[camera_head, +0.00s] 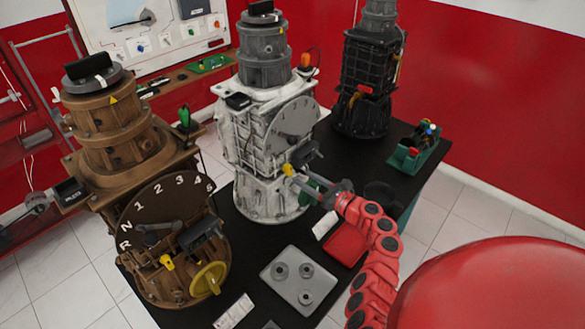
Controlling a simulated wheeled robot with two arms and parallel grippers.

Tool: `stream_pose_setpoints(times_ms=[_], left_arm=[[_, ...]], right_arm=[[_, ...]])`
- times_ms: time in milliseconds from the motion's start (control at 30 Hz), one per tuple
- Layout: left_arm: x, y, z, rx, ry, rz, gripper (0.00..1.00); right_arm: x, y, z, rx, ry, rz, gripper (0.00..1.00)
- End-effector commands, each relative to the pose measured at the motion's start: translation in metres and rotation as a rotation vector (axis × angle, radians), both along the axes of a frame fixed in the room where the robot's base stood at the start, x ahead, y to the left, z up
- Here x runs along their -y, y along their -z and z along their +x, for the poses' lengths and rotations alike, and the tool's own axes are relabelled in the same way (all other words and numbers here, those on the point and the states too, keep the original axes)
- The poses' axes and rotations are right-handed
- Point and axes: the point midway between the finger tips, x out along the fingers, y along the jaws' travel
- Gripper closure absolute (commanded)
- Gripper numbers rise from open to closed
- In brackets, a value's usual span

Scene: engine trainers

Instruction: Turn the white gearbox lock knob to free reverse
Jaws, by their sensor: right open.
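The white gearbox (247,140) stands upright at the middle of the black table. Its round grey dial (294,122) faces right, with a dark lever at the dial's lower edge. A small yellow knob (288,169) sits below the dial, matching the knob under the brown gearbox's dial. My right gripper (303,181) reaches in from the right, open, with its fingertips close to this yellow knob. I cannot tell whether they touch it. The gripper hides part of the gearbox's lower front. My left gripper is out of view.
A brown gearbox (118,140) with a numbered dial stands at left, a black one (368,80) at the back. A grey plate (300,282), a red pad (345,243) and a green bin (415,148) are on the table.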

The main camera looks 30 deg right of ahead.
Motion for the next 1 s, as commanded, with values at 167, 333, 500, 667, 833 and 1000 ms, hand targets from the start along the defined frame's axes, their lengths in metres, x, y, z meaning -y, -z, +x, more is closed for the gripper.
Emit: stream_pose_setpoints(times_ms=[167,333,500,667,833,1000], left_arm=[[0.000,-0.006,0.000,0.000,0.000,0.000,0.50],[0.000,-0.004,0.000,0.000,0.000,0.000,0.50],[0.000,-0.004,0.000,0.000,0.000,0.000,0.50],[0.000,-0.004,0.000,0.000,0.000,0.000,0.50],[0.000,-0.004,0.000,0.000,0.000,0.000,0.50],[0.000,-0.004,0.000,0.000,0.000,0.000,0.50]], right_arm=[[-0.011,0.000,0.029,-0.005,-0.003,0.002,0.50],[-0.018,0.002,0.047,-0.002,-0.003,0.003,0.50],[-0.020,0.001,0.057,-0.002,0.000,-0.001,0.50],[-0.021,0.001,0.059,-0.002,0.000,-0.001,0.50],[-0.021,0.001,0.058,-0.002,0.001,0.000,0.50],[-0.021,0.002,0.058,-0.002,0.001,0.000,0.81]])
